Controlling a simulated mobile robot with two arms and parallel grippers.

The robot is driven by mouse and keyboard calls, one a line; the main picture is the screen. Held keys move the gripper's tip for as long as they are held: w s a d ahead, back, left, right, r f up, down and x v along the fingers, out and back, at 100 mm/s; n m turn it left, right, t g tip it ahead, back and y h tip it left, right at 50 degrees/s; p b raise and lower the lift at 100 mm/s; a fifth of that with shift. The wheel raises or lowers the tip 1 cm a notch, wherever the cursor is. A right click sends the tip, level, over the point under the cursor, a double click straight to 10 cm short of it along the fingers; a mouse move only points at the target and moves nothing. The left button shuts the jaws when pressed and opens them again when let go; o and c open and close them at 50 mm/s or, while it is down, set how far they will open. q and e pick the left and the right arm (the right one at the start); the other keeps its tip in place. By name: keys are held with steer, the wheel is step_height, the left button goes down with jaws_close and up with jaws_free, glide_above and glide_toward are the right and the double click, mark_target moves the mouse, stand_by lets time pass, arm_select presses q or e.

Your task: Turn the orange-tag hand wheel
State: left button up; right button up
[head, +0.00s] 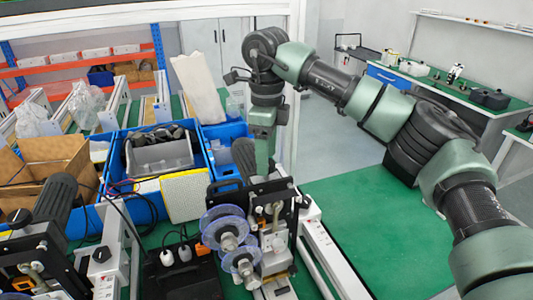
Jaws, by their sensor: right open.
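A coder machine (250,198) stands in the front middle, with a black handle on top and clear bluish discs (225,230) on its front. A small orange mark (279,243) shows on its right part, beside metal knobs. I cannot tell clearly which round part is the hand wheel. My right arm reaches over from the right and bends down behind this machine. My right gripper (264,150) points down there, open; its fingertips are largely hidden by the handle and black parts. I cannot tell whether it touches anything. My left gripper is not in view.
A second coder machine (40,245) stands at the front left, also with a small orange mark. Blue crates (140,205), one with a grey bin (160,152), and an open cardboard box (45,170) lie behind. A white rail (325,262) runs right of the middle machine. Green surface (365,215) beyond is clear.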

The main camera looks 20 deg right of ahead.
steer(key=shift+w+f, duration=0.2)
steer(key=shift+f, duration=0.5)
steer(key=shift+s+r, duration=0.1)
steer(key=c, duration=0.7)
jaws_close()
